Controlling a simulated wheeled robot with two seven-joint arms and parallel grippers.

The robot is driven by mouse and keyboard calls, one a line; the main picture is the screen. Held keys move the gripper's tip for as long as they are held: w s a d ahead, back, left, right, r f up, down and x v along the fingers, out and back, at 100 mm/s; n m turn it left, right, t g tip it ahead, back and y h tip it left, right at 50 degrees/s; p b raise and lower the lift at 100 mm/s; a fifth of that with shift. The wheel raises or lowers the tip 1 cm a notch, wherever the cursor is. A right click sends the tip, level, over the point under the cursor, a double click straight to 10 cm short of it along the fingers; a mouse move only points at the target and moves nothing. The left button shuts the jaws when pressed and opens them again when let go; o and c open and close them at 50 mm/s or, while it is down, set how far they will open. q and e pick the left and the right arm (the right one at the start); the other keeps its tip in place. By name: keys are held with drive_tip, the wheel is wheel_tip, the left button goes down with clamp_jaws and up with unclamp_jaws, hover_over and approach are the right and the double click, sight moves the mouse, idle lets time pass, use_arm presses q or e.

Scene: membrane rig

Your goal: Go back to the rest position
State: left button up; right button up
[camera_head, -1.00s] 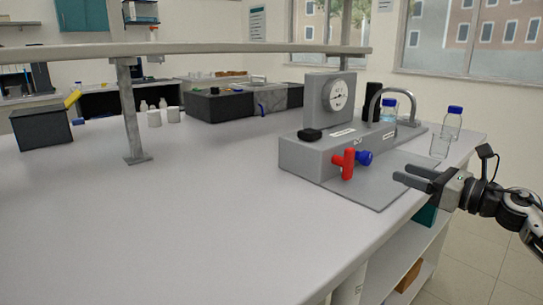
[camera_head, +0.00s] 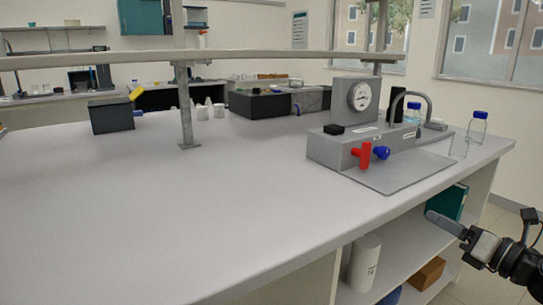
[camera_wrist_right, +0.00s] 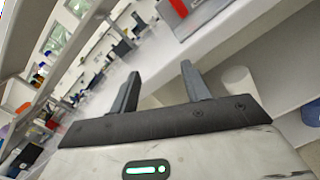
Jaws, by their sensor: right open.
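My right gripper (camera_head: 446,224) is at the lower right of the head view, off the front edge of the bench and below its top. In the right wrist view its two dark fingers (camera_wrist_right: 162,92) are spread apart with nothing between them. The membrane rig (camera_head: 335,150) stands on the right part of the bench, with a round gauge (camera_head: 361,96), a red handle (camera_head: 362,155) and a blue handle (camera_head: 381,152). The gripper is apart from it. My left gripper is in neither view.
The white bench (camera_head: 180,215) has a wide clear middle. Its overhead shelf stands on a post (camera_head: 185,110). Clear bottles, one with a blue cap (camera_head: 478,125), stand by the rig. Below the bench top are shelves with a white cylinder (camera_head: 363,262) and a brown box (camera_head: 427,273).

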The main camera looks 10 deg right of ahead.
drive_tip(key=s+a+f+m+h+p, duration=0.1)
drive_tip(key=s+a+f+m+h, duration=0.15)
drive_tip(key=a+f+m, duration=0.55)
drive_tip(key=s+a+f+m+h+p, duration=0.1)
drive_tip(key=s+a+f+m+p, duration=0.25)
drive_tip(key=m, duration=0.55)
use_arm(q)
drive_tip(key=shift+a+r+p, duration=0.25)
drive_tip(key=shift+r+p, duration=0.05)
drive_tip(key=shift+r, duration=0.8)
use_arm(e)
drive_tip(key=s+a+f+m+g, duration=0.3)
drive_tip(key=s+a+m, duration=0.3)
drive_tip(key=a, duration=0.3)
drive_tip(key=s+a+f+m+g, duration=0.3)
drive_tip(key=s+a+f+m, duration=0.2)
drive_tip(key=s+a+m, duration=0.2)
drive_tip(key=shift+s+a+f+m+y, duration=0.15)
drive_tip(key=shift+a+m+y, duration=0.3)
drive_tip(key=shift+a+m, duration=0.7)
